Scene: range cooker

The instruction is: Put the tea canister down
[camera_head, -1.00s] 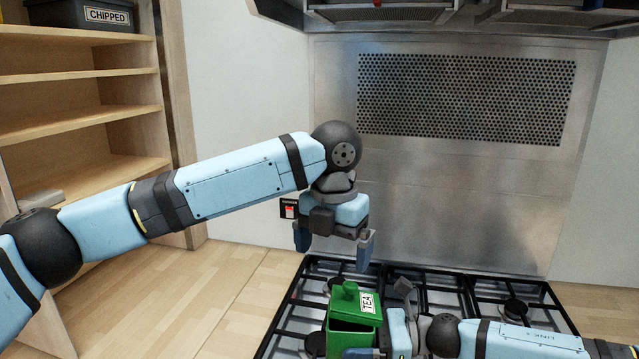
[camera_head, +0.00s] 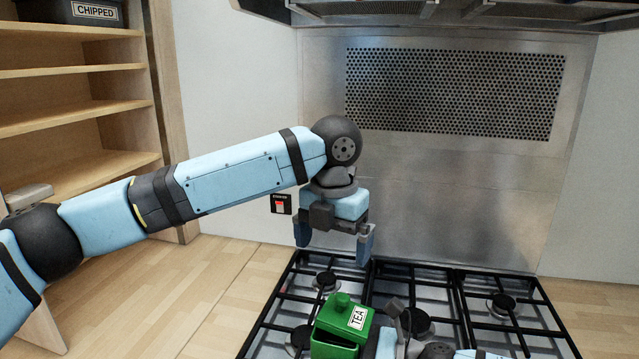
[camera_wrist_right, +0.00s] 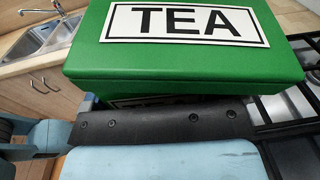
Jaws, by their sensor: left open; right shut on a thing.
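The green tea canister (camera_head: 340,326), with a knobbed lid and a white TEA label, is over the front left part of the cooktop, and its lid looks tilted. In the right wrist view the canister (camera_wrist_right: 185,55) fills the upper middle, close against my gripper. My right gripper (camera_head: 372,345) is shut on the canister; its fingers are mostly hidden. Whether the canister touches the grates cannot be told. My left gripper (camera_head: 334,240) is open and empty, pointing down above the back left of the cooktop.
The cooktop (camera_head: 440,310) has black grates and several burners. Wooden counter (camera_head: 215,290) lies bare to its left. A steel splashback (camera_head: 440,190) stands behind. Wooden shelves (camera_head: 80,100) hold a box labelled CHIPPED (camera_head: 95,12). A sink (camera_wrist_right: 40,45) shows in the right wrist view.

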